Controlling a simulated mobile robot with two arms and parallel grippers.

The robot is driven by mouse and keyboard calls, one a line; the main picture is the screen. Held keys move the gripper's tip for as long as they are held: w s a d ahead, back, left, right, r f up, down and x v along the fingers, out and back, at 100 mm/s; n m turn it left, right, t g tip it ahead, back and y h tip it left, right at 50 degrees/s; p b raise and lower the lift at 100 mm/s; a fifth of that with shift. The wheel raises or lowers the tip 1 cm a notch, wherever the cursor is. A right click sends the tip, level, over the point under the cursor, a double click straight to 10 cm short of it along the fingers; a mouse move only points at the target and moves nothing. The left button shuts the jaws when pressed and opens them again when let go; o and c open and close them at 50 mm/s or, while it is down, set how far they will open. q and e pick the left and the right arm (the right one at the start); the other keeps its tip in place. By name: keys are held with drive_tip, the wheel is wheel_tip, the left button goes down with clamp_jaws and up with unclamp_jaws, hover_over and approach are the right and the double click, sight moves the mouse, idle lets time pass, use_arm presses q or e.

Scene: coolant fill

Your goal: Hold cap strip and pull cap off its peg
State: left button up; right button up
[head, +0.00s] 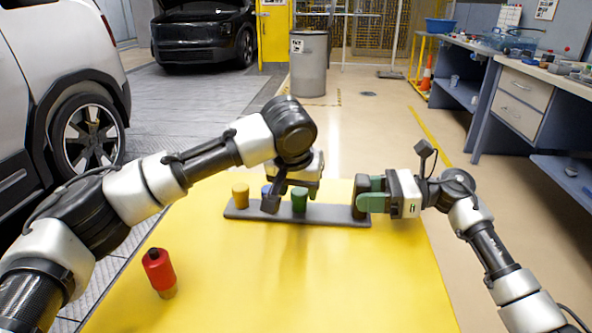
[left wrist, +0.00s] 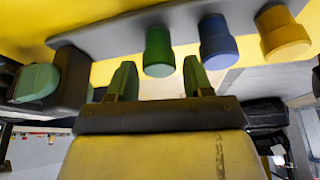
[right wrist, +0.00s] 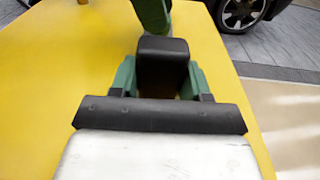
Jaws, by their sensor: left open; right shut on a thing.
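The cap strip (head: 335,219) is a dark grey bar lying across the yellow table. It bears a yellow cap (head: 240,195), a mostly hidden blue cap (head: 266,190) and a green cap (head: 300,199). The caps also show in the left wrist view: green (left wrist: 158,52), blue (left wrist: 217,42), yellow (left wrist: 282,32). My right gripper (right wrist: 160,80) is shut on the dark end block (right wrist: 162,58) of the strip. My left gripper (left wrist: 159,78) is open and empty; the green cap lines up between its fingertips, and contact cannot be told. In the head view my left arm hides part of the strip.
A red bottle (head: 158,269) with a black top stands on the yellow table (head: 290,285) at the front left. The table's front middle is clear. A workbench (head: 520,70) stands at right, a grey bin (head: 308,65) at the back, vehicles at left.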

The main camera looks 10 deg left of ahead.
sight(299, 190)
use_arm(q)
drive_tip(key=shift+x, duration=1.2)
drive_tip(key=c, duration=0.6)
drive_tip(key=shift+o, duration=0.9)
drive_tip(key=shift+c, duration=0.6)
drive_tip(key=shift+r, duration=0.1)
drive_tip(key=shift+r, duration=0.3)
drive_tip(key=shift+r, duration=2.4)
